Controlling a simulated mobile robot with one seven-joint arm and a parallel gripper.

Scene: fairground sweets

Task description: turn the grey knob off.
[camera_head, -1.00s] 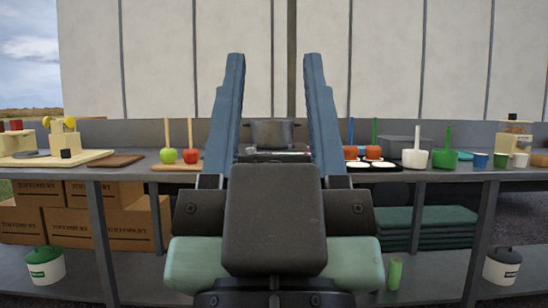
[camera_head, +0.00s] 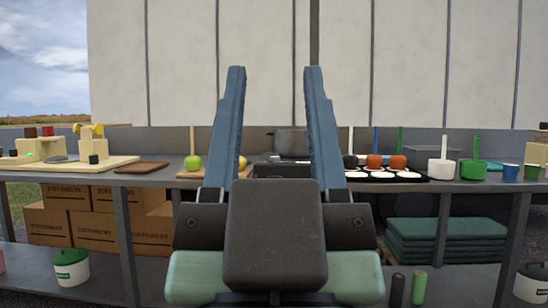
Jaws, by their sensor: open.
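My gripper (camera_head: 275,72) is raised in front of the counter, its two long blue fingers upright and wide apart with nothing between them. A grey pot (camera_head: 291,142) stands at the back of the counter, seen through the gap between the fingers. A dark box-like shape (camera_head: 287,170) shows low in that gap, with a small grey piece by its top edge. I cannot tell whether that piece is the grey knob; no grey knob can be made out clearly. The gripper's body hides part of the counter front there.
A cream machine with a dark block (camera_head: 93,159) stands at the left. A green apple on a stick (camera_head: 192,163) is left of the fingers. Right are orange apples (camera_head: 374,161), a white pot (camera_head: 441,168) and a green pot (camera_head: 473,169). Boxes (camera_head: 72,225) sit below.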

